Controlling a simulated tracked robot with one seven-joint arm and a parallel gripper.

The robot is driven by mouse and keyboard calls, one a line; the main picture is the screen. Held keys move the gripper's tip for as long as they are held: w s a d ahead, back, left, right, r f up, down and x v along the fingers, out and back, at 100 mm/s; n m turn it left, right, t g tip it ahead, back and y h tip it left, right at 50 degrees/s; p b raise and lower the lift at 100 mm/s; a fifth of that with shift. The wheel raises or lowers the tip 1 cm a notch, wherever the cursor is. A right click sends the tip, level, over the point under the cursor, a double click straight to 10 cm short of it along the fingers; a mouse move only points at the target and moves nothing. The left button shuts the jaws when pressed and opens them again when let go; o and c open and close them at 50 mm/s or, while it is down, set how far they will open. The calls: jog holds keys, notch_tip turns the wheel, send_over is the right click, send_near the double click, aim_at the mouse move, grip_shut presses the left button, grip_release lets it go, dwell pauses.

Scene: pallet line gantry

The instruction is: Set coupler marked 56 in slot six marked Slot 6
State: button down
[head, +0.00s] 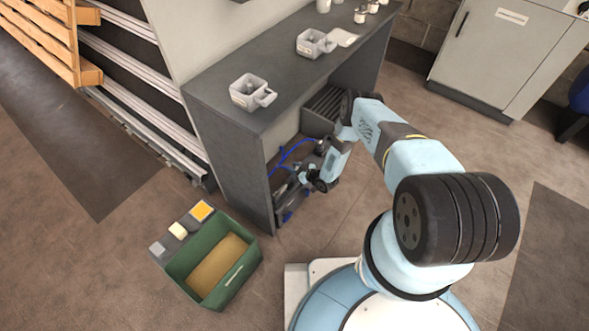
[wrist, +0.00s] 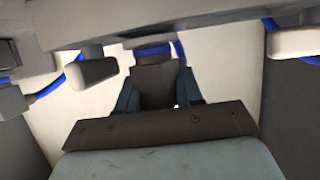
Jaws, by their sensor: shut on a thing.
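My gripper (head: 308,183) reaches low into the open space under the grey bench, among blue hoses (head: 290,152). In the wrist view my gripper (wrist: 157,100) is shut on a dark grey block-like piece (wrist: 155,82) with a blue hose at its far end. I take this piece to be the coupler; no number shows on it. Pale grey couplers on blue hose hang to the left (wrist: 92,72) and right (wrist: 295,42) of it, apart from it. A grey bar (wrist: 200,22) crosses beyond. I cannot read any slot marking, and cannot tell which place is slot six.
The bench top (head: 262,110) and its side panel (head: 235,170) stand close to my arm. Small grey containers (head: 249,92) stand on top. A green bin (head: 250,262) is on the floor at left. A grey cabinet (head: 508,50) stands at back right. Floor between is clear.

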jog(key=c, duration=1)
grip_release()
jog(key=v, duration=1.2)
jog(key=shift+r, duration=0.1)
